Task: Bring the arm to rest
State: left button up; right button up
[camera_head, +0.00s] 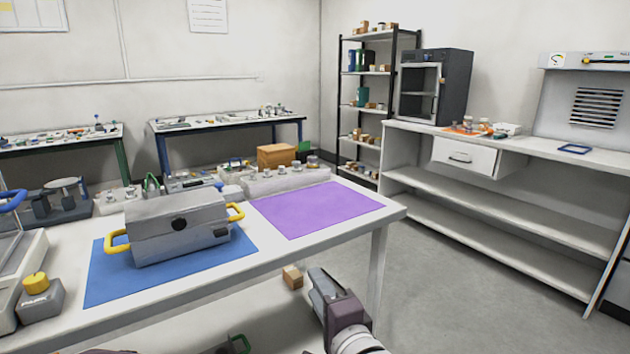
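My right gripper (320,282) shows at the bottom centre, with its arm coming in from the bottom edge. It is in front of the near table edge, over the floor, and touches nothing that I can make out. Its grey fingers lie close together in this view, and I cannot tell whether they are open or shut.
The white table (385,212) bears a blue mat (100,285) under a grey case (178,228) with yellow handles. A purple mat (315,208) is bare. A small brown box (292,277) is beside the gripper in the picture. Open floor (440,290) lies right, before a white bench (500,235).

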jog(key=d+f+n+g+h, duration=0.2)
jog(key=d+f+g+h, duration=0.35)
jog(key=d+f, duration=1.05)
jog(key=s+d+f+n+g, duration=0.1)
jog(key=s+f+n+g, duration=0.45)
jog(key=s, duration=0.25)
jog(key=s+f+n+g, duration=0.4)
jog(key=s+f+n, duration=0.1)
jog(key=s+n, duration=0.15)
notch_tip(320, 180, up, 35)
jog(key=p, duration=3.5)
jog(key=shift+s+d, duration=0.15)
jog(key=shift+s, duration=0.2)
jog(key=shift+r+h, duration=0.1)
jog(key=shift+h, duration=0.15)
